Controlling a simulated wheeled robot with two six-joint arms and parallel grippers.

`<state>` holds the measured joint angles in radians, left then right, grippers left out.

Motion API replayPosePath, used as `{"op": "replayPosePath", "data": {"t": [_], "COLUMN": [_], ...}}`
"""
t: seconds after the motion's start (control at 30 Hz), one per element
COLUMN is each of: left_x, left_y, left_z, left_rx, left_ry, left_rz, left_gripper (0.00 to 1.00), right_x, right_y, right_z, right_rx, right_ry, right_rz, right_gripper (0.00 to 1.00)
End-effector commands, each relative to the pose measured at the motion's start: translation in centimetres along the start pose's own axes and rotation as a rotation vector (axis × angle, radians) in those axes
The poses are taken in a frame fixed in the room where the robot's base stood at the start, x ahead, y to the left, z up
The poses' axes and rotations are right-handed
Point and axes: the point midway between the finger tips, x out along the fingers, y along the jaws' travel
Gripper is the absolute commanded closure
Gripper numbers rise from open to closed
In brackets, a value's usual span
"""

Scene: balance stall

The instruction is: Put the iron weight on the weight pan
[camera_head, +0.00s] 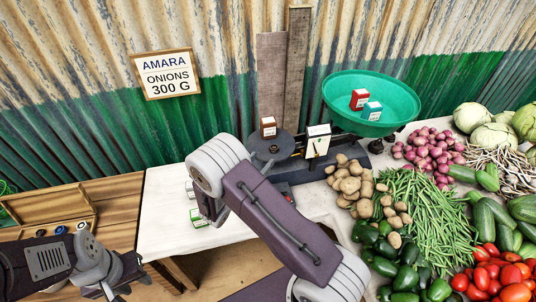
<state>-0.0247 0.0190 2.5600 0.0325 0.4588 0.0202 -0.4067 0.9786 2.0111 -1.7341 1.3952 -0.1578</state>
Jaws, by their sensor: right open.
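The dark round weight pan (284,146) is on the left of the balance, with a small brown box with a pale label (268,127) on it. Small round dark, blue and pale pieces (60,230) sit in the wooden case at the left; I cannot tell which is the iron weight. My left gripper (122,280) is low at the left, in front of the case, and its finger gap is unclear. My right gripper (207,210) points down over the white table, left of the balance; it is open, and its fingers are mostly hidden by my arm.
A green goods pan (398,97) holds a red box (359,99) and a teal box (372,111). A green-and-white box (198,218) stands on the white table (165,215). Potatoes (352,185), beans (428,215) and other vegetables crowd the right. An onion sign (167,74) hangs behind.

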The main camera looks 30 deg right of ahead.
Motion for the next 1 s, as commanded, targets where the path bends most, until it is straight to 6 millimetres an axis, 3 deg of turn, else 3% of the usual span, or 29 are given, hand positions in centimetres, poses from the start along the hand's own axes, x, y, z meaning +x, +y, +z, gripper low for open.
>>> {"op": "replayPosePath", "data": {"t": [0.13, 0.37, 0.47, 0.57, 0.6, 0.63, 0.7, 0.83, 0.9, 1.0], "left_x": [0.3, 0.3, 0.3, 0.3, 0.3, 0.3, 0.3, 0.3, 0.3, 0.3], "left_y": [0.0, 0.0, 0.0, 0.0, 0.0, 0.0, 0.0, 0.0, 0.0, 0.0], "left_z": [0.0, 0.0, 0.0, 0.0, 0.0, 0.0, 0.0, 0.0, 0.0, 0.0], "left_rx": [0.0, 0.0, 0.0, 0.0, 0.0, 0.0, 0.0, 0.0, 0.0, 0.0], "left_ry": [0.0, 0.0, 0.0, 0.0, 0.0, 0.0, 0.0, 0.0, 0.0, 0.0], "left_rz": [0.0, 0.0, 0.0, 0.0, 0.0, 0.0, 0.0, 0.0, 0.0, 0.0], "left_gripper": [0.64, 0.64, 0.64, 0.64, 0.64, 0.64, 0.64, 0.64, 0.64, 0.64], "right_x": [-2.5, -3.4, -2.9, -3.8, -5.5, -7.1, -11.2, -16.5, -17.5, -17.9], "right_y": [0.1, -0.1, -3.2, -11.0, -14.1, -15.9, -17.9, -16.2, -14.7, -13.3], "right_z": [-0.1, 0.0, 0.2, -0.8, -1.7, -2.5, -4.2, -5.0, -4.5, -3.7], "right_rx": [0.0, 0.001, 0.065, 0.286, 0.425, 0.542, 0.837, 1.375, 1.597, 1.789], "right_ry": [0.0, 0.002, 0.07, 0.271, 0.372, 0.447, 0.599, 0.778, 0.822, 0.847], "right_rz": [0.003, -0.004, -0.118, -0.431, -0.585, -0.699, -0.939, -1.252, -1.347, -1.416], "right_gripper": [0.47, 0.47, 0.47, 0.47, 0.47, 0.47, 0.47, 0.47, 0.47, 0.47]}}
